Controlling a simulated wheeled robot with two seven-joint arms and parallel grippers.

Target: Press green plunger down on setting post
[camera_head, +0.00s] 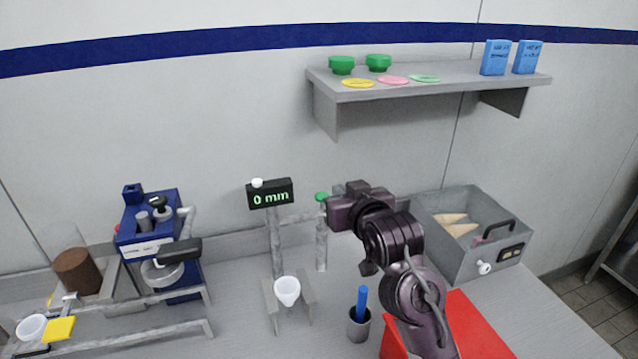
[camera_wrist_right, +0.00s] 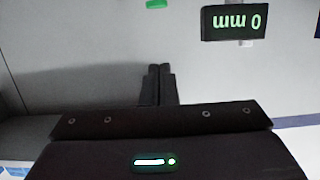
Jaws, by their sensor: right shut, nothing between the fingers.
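The small green plunger (camera_head: 322,196) tops the grey setting post (camera_head: 321,240) at the centre of the bench. A black display (camera_head: 270,194) left of it reads "0 mm". My right gripper (camera_head: 335,212) is just right of the post top in the head view, and its fingertips are hard to make out there. In the right wrist view its fingers (camera_wrist_right: 158,85) are shut and empty. That view is upside down, with a green piece (camera_wrist_right: 156,4) at its top edge, apart from the fingers, and the display (camera_wrist_right: 235,22) at top right. My left gripper is out of view.
A white cup (camera_head: 287,290) sits in a grey stand in front of the post. A grey pot (camera_head: 359,326) holds a blue stick. A grey bin (camera_head: 460,262) with cones stands right, beyond a red mat (camera_head: 480,330). A blue machine (camera_head: 150,225) stands left. A shelf (camera_head: 430,85) hangs above.

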